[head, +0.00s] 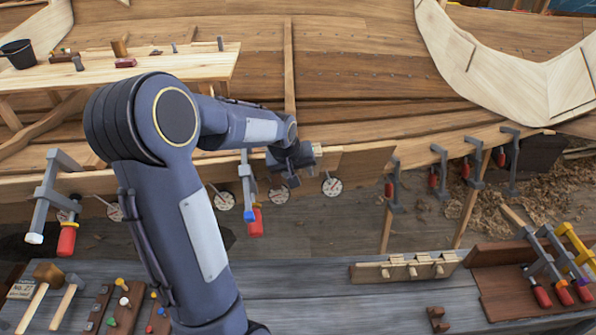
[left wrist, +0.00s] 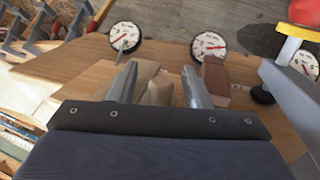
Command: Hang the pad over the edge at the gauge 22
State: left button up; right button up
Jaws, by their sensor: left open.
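My left gripper (head: 290,176) is at the hull's upper plank edge. In the left wrist view the left gripper (left wrist: 160,92) is open, with its fingers apart. A pale tan, folded-looking piece (left wrist: 153,86), apparently the pad, is between the fingers at the edge; I cannot tell whether it touches them. A red-brown block (left wrist: 215,78) is just beyond the right finger. Round white gauges hang below the edge: one (head: 332,187) right of the gripper, one (head: 279,194) beneath it, one (head: 224,200) to its left. Their numbers are unreadable. My right gripper is out of view.
A clamp (head: 247,180) with a red handle hangs on the edge left of the gripper; more clamps (head: 437,170) hang to the right. The grey bench (head: 310,290) in front holds mallets (head: 66,300), a peg rack (head: 405,268) and a small brown piece (head: 437,318).

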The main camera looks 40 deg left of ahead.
pick_arm(q)
jog(key=v, duration=0.7)
jog(key=shift+r, duration=0.4)
jog(key=shift+s, duration=0.15)
jog(key=s+d+m+h, duration=0.4)
jog(key=s+d+m, duration=0.3)
jog(key=s+d, duration=1.1)
jog(key=s+f, duration=0.1)
jog(key=s, duration=0.1)
jog(key=shift+s+d+t, duration=0.2)
jog(key=shift+s+t, duration=0.1)
jog(key=shift+s, duration=0.1)
